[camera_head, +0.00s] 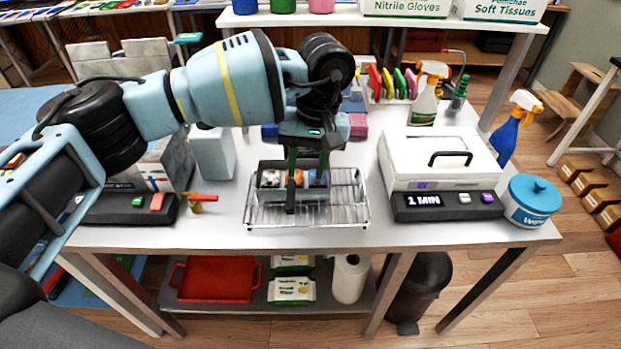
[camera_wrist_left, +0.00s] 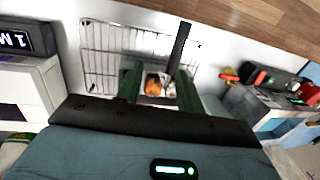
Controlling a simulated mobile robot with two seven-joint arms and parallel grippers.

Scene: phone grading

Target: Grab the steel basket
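The steel basket (camera_head: 350,206) is a wire basket on the white table, left of the white lidded box. It also shows in the wrist view (camera_wrist_left: 100,50) at the top. Small white, orange and blue items (camera_head: 296,178) show within its outline. My left gripper (camera_head: 306,178) points down over the basket's middle. In the wrist view its two fingers (camera_wrist_left: 160,88) stand apart, with an orange item between them farther off. A dark bar (camera_wrist_left: 180,45) extends past one finger. I cannot tell whether a finger touches the wire. My right gripper is not in view.
The white lidded box (camera_head: 430,158) with a "1 MIN" display stands right of the basket. Bare table shows around the basket's front.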

